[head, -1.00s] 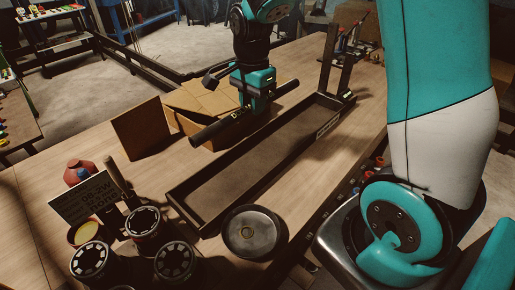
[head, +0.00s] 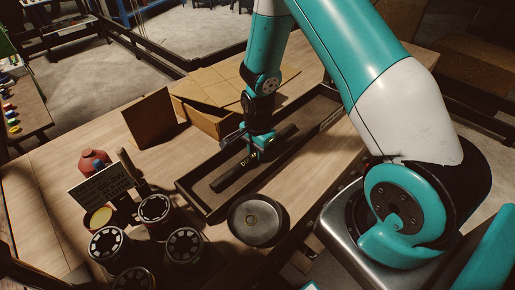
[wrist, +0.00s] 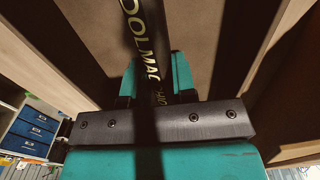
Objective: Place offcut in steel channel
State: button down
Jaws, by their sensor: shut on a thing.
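The offcut is a black hose piece (head: 228,179) with pale yellow lettering, plain in the wrist view (wrist: 155,50). My gripper (head: 258,150) is shut on it near its middle. The steel channel (head: 194,203) is a long, dark, open-topped tray on the bench. The hose is over or inside the channel, roughly along its length. I cannot tell whether it touches the channel's floor. In the wrist view the channel's dark walls run on both sides of the hose. My gripper and arm hide part of the hose and channel.
An open cardboard box (head: 205,118) and an upright brown panel (head: 153,117) stand behind the channel. A round metal dish (head: 257,220) sits close to its front. Several dark cylinders (head: 155,209), a lettered sign (head: 104,188) and a red container (head: 93,161) stand at left.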

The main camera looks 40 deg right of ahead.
jog(key=shift+f, duration=0.2)
jog(key=c, duration=0.9)
grip_release()
notch_tip(320, 180, up, 12)
jog(key=b, duration=0.3)
jog(key=s+a+r+n+y, duration=0.1)
jog(key=s+a+r+n, duration=0.4)
jog(key=s+n, duration=0.2)
jog(key=s+a+r+n+y, duration=0.1)
jog(key=s+a+r+n, duration=0.4)
jog(key=s+a+n, duration=0.1)
jog(key=s+a+r+n+y, duration=0.2)
jog(key=s+a+r+n, duration=0.3)
jog(key=n, duration=0.5)
jog(key=shift+s+a+r, duration=0.1)
jog(key=shift+s+a, duration=0.15)
jog(key=shift+s, duration=0.45)
jog(key=shift+s+a+r, duration=0.1)
jog(key=shift+s+a, duration=0.1)
jog(key=shift+s, duration=0.5)
